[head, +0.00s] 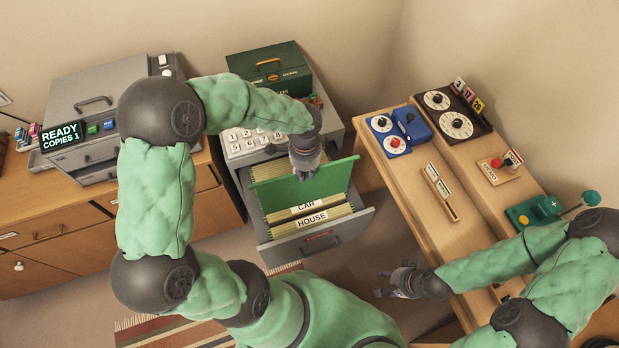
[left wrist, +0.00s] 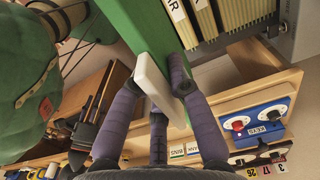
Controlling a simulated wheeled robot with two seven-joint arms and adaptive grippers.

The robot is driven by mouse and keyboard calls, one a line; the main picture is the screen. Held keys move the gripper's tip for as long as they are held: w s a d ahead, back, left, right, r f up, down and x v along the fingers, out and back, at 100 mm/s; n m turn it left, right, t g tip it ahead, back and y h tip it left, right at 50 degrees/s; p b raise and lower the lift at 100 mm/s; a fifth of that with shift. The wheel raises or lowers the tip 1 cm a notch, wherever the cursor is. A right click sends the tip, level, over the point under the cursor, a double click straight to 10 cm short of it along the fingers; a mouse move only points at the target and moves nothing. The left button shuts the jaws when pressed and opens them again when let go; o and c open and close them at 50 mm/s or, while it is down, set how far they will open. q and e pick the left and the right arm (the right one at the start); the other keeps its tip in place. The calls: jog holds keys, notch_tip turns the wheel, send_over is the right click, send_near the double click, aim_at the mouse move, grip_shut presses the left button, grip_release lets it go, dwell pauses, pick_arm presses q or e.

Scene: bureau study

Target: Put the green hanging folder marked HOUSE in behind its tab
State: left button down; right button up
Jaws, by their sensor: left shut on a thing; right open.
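The green hanging folder (head: 285,193) is held upright over the open file drawer (head: 335,233), further back than the tabs. I cannot tell whether its lower edge is inside. My left gripper (head: 305,168) is shut on its top edge; in the left wrist view the fingers (left wrist: 160,80) close around a white piece (left wrist: 152,82) on the green folder (left wrist: 143,30). No marking on the folder is readable. In the drawer, the HOUSE tab (head: 312,219) stands in front of the CAR tab (head: 306,207), among cream folders. My right gripper (head: 395,282) is open and empty, right of the drawer.
A dark green box (head: 268,68) and a number-key panel (head: 252,140) sit on the cabinet. A wooden bench (head: 405,180) with blue dial boxes (head: 390,137) stands close on the right. A grey copier (head: 95,105) is at left. Floor between drawer and right gripper is clear.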

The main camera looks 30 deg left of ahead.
aim_at(309, 186)
pick_arm(q)
jog(key=shift+d+f+b, duration=0.2)
jog(key=shift+f+b, duration=0.5)
jog(key=shift+f, duration=0.45)
jog(key=shift+d+f+b, duration=0.2)
jog(key=shift+f+b, duration=0.45)
jog(key=shift+f, duration=0.55)
jog(key=shift+d+f+b, duration=0.2)
jog(key=shift+f+b, duration=0.5)
jog(key=shift+f, duration=0.45)
jog(key=shift+f+b, duration=6.45)
jog(key=shift+f, duration=3)
jog(key=c, duration=1.1)
grip_release()
jog(key=shift+r, duration=0.1)
